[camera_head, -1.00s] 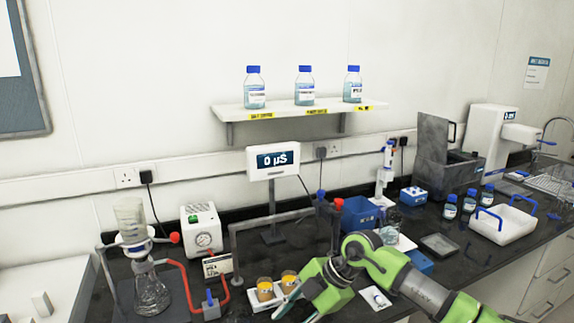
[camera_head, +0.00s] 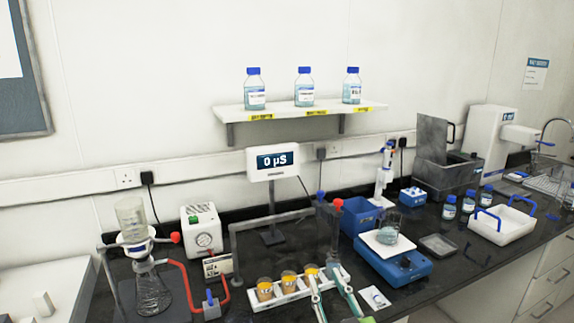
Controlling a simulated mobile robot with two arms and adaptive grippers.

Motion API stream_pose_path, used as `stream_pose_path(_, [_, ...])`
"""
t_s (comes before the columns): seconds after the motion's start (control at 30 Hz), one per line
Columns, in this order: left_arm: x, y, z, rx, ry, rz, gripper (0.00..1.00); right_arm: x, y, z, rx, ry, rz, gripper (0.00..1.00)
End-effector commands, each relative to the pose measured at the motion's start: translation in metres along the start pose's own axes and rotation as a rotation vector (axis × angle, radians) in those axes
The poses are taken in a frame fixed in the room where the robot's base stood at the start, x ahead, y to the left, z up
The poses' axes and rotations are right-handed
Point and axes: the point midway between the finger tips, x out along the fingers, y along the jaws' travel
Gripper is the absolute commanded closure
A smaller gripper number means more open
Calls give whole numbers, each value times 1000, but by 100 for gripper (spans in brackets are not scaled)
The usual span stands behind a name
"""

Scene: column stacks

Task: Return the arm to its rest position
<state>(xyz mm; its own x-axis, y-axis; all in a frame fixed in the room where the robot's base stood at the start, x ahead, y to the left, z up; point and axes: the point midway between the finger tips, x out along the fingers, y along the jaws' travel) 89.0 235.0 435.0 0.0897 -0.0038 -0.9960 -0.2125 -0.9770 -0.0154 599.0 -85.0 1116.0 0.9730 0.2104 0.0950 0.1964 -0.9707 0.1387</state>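My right gripper (camera_head: 324,275) reaches in from the bottom edge with two pale teal fingers. The fingers are apart, with nothing seen between them. Their tips are by the right end of a white rack (camera_head: 294,293), just right of its rightmost column. The rack holds three orange-and-grey columns, at left (camera_head: 265,289), middle (camera_head: 289,281) and right (camera_head: 311,270). Only a bit of the green gripper body shows at the bottom edge; the rest of the arm is out of view. My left gripper is not in view.
A blue balance (camera_head: 408,268) with a glass beaker (camera_head: 388,229) on its white pan stands right of the gripper. A small white card (camera_head: 375,298) lies on the dark bench. A flask (camera_head: 152,291) and red tubing are at left; a white tray (camera_head: 502,226) is at right.

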Motion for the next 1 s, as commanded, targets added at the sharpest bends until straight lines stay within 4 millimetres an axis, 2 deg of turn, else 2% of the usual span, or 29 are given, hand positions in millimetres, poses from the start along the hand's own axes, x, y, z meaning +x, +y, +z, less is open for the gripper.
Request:
stream_pose_path(0.03, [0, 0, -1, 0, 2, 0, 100, -20, 16, 32, 28, -119, 59, 72])
stream_pose_path(0.1, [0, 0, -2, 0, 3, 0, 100, -49, 35, 73, 51, -283, 120, 72])
stream_pose_path(0.17, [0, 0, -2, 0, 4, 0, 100, -80, 44, 107, 65, -426, 153, 72])
stream_pose_path(0.2, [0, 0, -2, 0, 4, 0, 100, -102, 49, 128, 72, -521, 166, 72])
stream_pose_path(0.33, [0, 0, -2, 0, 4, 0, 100, -176, 50, 179, 91, -799, 163, 72])
stream_pose_path(0.4, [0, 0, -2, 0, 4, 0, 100, -210, 47, 196, 96, -916, 144, 72])
stream_pose_path(0.5, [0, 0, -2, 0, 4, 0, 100, -254, 41, 212, 103, -1052, 108, 72])
stream_pose_path(0.63, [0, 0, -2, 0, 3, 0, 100, -303, 32, 223, 109, -1199, 53, 72])
stream_pose_path(0.8, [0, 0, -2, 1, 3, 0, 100, -361, 19, 226, 118, -1358, -30, 72])
stream_pose_path(0.83, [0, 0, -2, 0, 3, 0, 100, -366, 17, 230, 117, -1375, -41, 72])
stream_pose_path(1.0, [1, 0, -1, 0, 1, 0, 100, -356, 12, 274, 116, -1384, -40, 72])
